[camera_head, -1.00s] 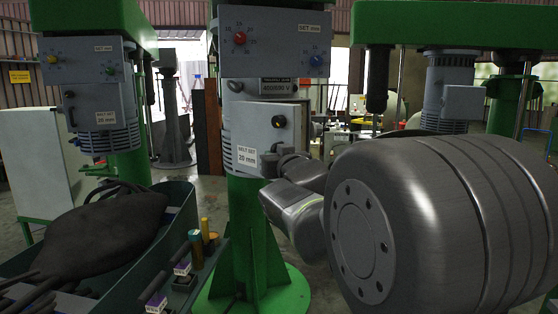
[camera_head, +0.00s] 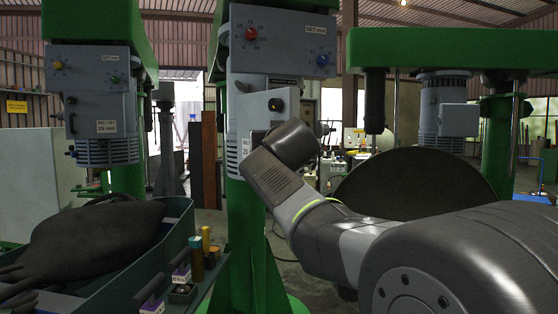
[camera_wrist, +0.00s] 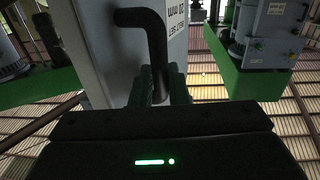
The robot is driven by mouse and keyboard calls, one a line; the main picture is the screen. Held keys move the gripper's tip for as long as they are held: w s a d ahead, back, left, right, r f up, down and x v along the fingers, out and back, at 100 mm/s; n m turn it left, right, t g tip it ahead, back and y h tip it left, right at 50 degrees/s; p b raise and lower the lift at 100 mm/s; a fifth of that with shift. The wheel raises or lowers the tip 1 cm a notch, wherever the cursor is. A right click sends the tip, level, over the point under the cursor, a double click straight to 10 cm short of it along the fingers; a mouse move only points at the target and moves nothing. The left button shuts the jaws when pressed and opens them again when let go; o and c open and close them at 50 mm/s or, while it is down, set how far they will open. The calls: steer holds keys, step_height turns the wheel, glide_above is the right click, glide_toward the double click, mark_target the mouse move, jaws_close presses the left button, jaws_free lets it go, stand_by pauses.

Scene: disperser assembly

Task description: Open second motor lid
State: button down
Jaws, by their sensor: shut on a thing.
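The grey motor lid (camera_head: 272,108), with a dark knob and a "20 mm" label, is on the middle machine. My wrist covers its lower right part in the head view. In the wrist view the lid (camera_wrist: 108,60) appears upside down, with a black bent handle (camera_wrist: 150,35) in front of it. My gripper (camera_wrist: 165,88) is shut on the straight end of this handle, one finger on each side. In the head view my gripper is hidden behind my wrist. How far the lid stands open is not clear.
Another machine with a grey motor box (camera_head: 97,95) stands at the left. A third machine's motor (camera_head: 444,108) is at the right. A green-grey bin (camera_head: 178,222) holding a dark sack-like object (camera_head: 95,238) is at the lower left. A small tool tray adjoins it.

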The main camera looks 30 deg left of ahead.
steer(key=s+a+m+t+h+b, duration=0.4)
steer(key=s+a+m+h+b, duration=0.2)
steer(key=a+h, duration=0.3)
steer(key=shift+s+a+f+m+b, duration=0.3)
steer(key=shift+s+a+f+b, duration=0.1)
steer(key=shift+b, duration=0.5)
stand_by(0.4)
steer(key=c, duration=1.8)
jaws_free()
steer(key=o, duration=0.4)
steer(key=shift+s+r, duration=0.1)
steer(key=shift+s, duration=0.15)
steer(key=shift+c, duration=0.2)
steer(key=shift+r, duration=0.1)
